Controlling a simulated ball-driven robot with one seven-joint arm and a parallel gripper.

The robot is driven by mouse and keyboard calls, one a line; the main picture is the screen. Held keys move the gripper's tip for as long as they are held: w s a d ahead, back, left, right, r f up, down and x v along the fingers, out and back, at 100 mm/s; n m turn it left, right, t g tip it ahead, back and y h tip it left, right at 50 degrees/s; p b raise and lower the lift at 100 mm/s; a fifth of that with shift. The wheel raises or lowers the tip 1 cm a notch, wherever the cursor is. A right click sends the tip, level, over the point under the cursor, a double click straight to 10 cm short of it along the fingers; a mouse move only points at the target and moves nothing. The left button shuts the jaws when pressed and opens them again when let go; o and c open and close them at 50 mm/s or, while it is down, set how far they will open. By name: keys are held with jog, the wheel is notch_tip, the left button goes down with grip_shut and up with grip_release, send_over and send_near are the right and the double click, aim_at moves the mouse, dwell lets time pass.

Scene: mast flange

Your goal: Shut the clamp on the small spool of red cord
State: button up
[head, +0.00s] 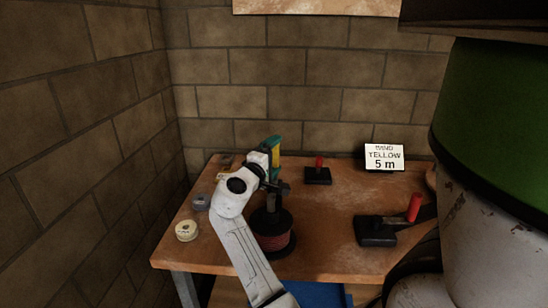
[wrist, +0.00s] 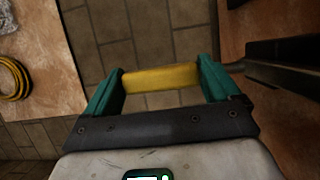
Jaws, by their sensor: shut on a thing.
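My gripper (wrist: 160,85), with teal fingers, is shut on a yellow piece (wrist: 160,78) that spans the gap between them. In the head view my gripper (head: 275,158) is raised above the left half of the table, over a dark spool wound with red cord (head: 274,241). Its top is partly hidden by my arm; I cannot tell if it is the small spool. A black clamp-like device with an upright red handle (head: 318,175) stands at the back. A larger one with a tilted red handle (head: 375,232) stands at the right. Neither touches my gripper.
The wooden table (head: 335,255) stands by brick walls behind and left. A sign reading "WIND YELLOW 5 m" (head: 384,158) stands at the back. A pale roll (head: 187,230) lies at the left edge. A yellow coil (wrist: 14,78) shows in the wrist view.

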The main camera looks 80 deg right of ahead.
jog(key=o, duration=1.2)
jog(key=shift+a, duration=0.1)
jog(key=b+v, duration=0.1)
jog(key=v, duration=0.9)
jog(key=shift+w+a, duration=0.2)
jog(key=shift+a, duration=0.15)
jog(key=shift+f, duration=0.1)
